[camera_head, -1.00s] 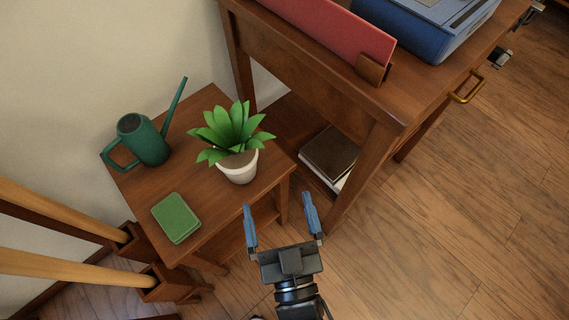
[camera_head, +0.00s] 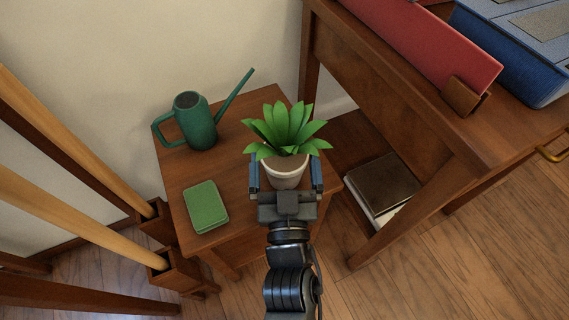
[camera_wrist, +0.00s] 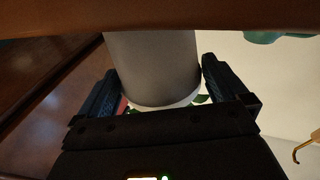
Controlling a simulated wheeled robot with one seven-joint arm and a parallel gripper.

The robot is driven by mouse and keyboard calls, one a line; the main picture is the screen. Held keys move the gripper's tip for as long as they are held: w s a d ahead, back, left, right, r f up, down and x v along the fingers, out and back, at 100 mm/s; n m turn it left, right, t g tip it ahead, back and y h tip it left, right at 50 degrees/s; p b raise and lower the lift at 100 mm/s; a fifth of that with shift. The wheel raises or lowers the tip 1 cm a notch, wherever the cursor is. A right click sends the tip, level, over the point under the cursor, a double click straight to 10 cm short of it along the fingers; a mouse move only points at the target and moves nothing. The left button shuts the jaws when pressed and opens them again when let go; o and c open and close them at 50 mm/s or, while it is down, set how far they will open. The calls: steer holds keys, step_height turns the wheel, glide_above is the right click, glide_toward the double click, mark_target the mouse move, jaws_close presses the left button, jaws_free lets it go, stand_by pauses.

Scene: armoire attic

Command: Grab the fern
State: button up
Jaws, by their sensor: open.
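The fern (camera_head: 287,127) is a plant with broad green leaves in a white pot (camera_head: 285,172). It stands upright on a small wooden side table (camera_head: 240,219), near the table's right side. My gripper (camera_head: 286,174) is open, with one blue finger on each side of the pot in the head view. In the wrist view the pot (camera_wrist: 153,68) shows between the two fingers (camera_wrist: 158,92), with small gaps visible beside it. Whether either finger touches the pot, I cannot tell.
A green watering can (camera_head: 197,124) and a green book (camera_head: 206,207) share the side table. A taller wooden desk (camera_head: 391,100) stands close on the right, with books (camera_head: 382,187) on its lower shelf. Wooden poles (camera_head: 85,212) stand at left.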

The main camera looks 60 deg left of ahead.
steer(key=c, duration=1.1)
steer(key=shift+r, duration=0.1)
steer(key=shift+c, duration=0.5)
steer(key=shift+r, duration=0.1)
